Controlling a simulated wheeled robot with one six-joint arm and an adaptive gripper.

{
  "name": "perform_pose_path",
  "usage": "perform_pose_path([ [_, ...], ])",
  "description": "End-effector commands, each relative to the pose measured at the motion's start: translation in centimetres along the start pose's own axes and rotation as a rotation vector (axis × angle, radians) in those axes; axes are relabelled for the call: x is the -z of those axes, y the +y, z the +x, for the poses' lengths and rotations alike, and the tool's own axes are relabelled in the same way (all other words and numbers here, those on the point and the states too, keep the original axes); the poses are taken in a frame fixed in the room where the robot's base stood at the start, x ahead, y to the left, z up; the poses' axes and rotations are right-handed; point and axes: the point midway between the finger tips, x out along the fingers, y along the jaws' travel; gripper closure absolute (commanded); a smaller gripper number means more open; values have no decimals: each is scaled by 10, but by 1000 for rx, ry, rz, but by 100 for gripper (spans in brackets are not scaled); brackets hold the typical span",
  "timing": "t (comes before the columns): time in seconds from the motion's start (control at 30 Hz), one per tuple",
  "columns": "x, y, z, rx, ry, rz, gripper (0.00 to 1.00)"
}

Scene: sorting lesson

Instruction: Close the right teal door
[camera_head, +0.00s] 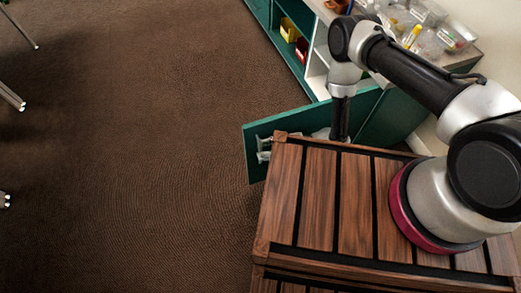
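The right teal door (288,123) stands wide open, swung out from the cabinet toward the left. Its lower part is hidden behind the wooden slatted top in front. Small grey metallic parts (264,149) show against the door near its free edge; I cannot tell whether they are a handle or the fingers of my gripper. My arm reaches over the slatted top and its wrist goes down in front of the door. The rest of the wrist is hidden behind the slatted top's edge, so contact with the door and the gripper's opening cannot be made out.
The teal cabinet (283,43) has open shelves with a yellow bin (289,30) and a red bin (302,48). Clear containers (430,42) stand on its top. The brown carpet (140,130) to the left is clear, apart from metal furniture legs (12,97) at the far left.

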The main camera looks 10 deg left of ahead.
Motion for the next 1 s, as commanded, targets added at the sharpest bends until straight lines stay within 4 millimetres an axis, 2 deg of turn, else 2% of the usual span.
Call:
perform_pose_path([
  [0.2,0,0,19,1,-1,0,68],
  [0.47,0,1,20,-2,-1,0,68],
  [0.67,0,1,20,-2,-2,0,100],
  [1.0,0,4,20,-7,-2,-1,100],
])
